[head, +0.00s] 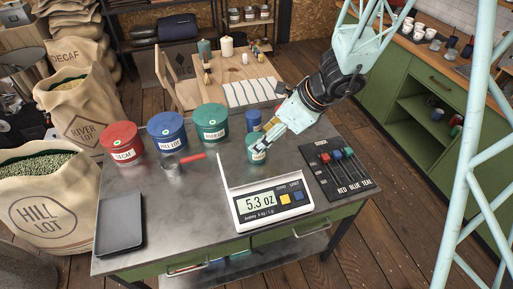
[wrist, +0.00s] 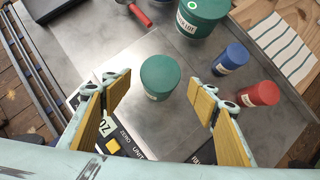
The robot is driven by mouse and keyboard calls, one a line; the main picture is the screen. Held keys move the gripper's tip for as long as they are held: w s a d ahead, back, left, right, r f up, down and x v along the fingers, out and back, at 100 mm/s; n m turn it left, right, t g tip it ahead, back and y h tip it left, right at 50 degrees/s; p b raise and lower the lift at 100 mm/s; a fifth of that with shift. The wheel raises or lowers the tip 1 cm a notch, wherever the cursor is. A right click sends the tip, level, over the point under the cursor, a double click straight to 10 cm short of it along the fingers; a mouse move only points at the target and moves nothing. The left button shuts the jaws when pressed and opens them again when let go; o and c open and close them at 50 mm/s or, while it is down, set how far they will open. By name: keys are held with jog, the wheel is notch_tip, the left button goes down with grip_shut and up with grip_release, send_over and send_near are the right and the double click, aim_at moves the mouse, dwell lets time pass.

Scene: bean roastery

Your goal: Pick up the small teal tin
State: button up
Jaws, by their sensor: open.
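Nothing is held.
A small blue tin (wrist: 231,59) and a small red tin (wrist: 259,95) stand to the right. Large red (head: 122,141), blue (head: 167,131) and teal (head: 211,122) tins stand left. A scale (head: 272,204) reading 5.3 is in front.

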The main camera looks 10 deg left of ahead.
jog(key=shift+b+x, duration=0.45)
jog(key=shift+x, duration=2.05)
jog(key=shift+c, duration=0.2)
jog(key=c, duration=1)
jog(key=shift+c, duration=0.3)
jog(key=shift+r+p, duration=0.5)
jog(key=shift+r, duration=1.2)
jog(key=s+d+r+b, duration=0.1)
jog(key=s+d+b, duration=0.1)
jog(key=s+d, duration=0.8)
jog(key=shift+d+r, duration=0.3)
jog(key=shift+d, duration=0.85)
jog(key=shift+s, duration=0.1)
